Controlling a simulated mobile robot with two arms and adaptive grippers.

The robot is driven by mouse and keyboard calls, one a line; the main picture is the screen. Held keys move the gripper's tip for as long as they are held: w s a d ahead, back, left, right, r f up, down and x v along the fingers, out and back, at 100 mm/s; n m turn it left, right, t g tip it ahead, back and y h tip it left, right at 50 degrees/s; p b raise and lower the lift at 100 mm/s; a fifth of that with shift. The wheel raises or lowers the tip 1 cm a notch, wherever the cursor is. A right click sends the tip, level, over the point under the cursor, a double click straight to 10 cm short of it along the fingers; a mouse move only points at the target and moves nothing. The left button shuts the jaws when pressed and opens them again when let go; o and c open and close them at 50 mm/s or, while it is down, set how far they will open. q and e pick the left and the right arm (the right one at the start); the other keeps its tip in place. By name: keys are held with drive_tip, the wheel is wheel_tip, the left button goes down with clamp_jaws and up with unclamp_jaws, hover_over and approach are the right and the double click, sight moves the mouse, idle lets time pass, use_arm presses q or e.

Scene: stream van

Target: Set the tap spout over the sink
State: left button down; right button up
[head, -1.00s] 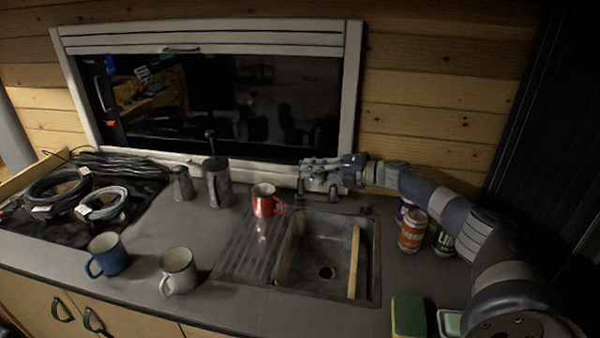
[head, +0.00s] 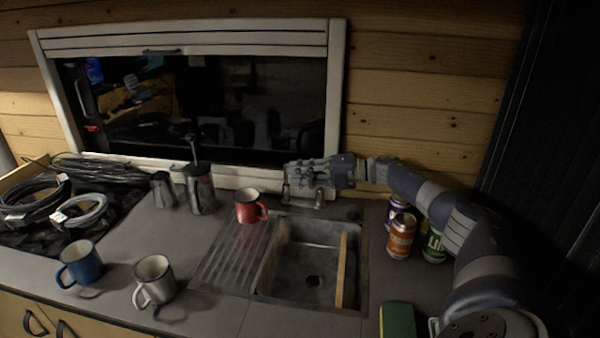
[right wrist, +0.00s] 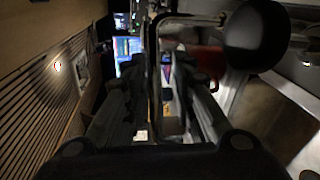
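The sink (head: 305,262) is a dark metal basin set in the counter, with a wooden strip (head: 342,268) along its right side. The tap (head: 319,198) stands behind the sink's back edge, and my right gripper (head: 297,172) hides most of it in the head view. In the right wrist view a thin dark curved tube (right wrist: 190,18), probably the tap spout, arches above the fingers. My right gripper (right wrist: 163,105) has its fingers apart there, with a gap between them. I cannot tell whether they touch the tube. My left gripper is not in view.
A red mug (head: 247,208) stands on the ridged drainer (head: 225,262) left of the sink. Cans (head: 401,236) stand right of it, near my right arm. A blue mug (head: 82,263), a white mug (head: 154,280) and a green sponge (head: 397,321) are nearer the front.

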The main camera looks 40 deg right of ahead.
drive_tip(key=shift+d+r, duration=0.1)
drive_tip(key=shift+r, duration=0.1)
drive_tip(key=v, duration=1.1)
drive_tip(key=shift+s+d, duration=0.25)
drive_tip(key=shift+s, duration=0.1)
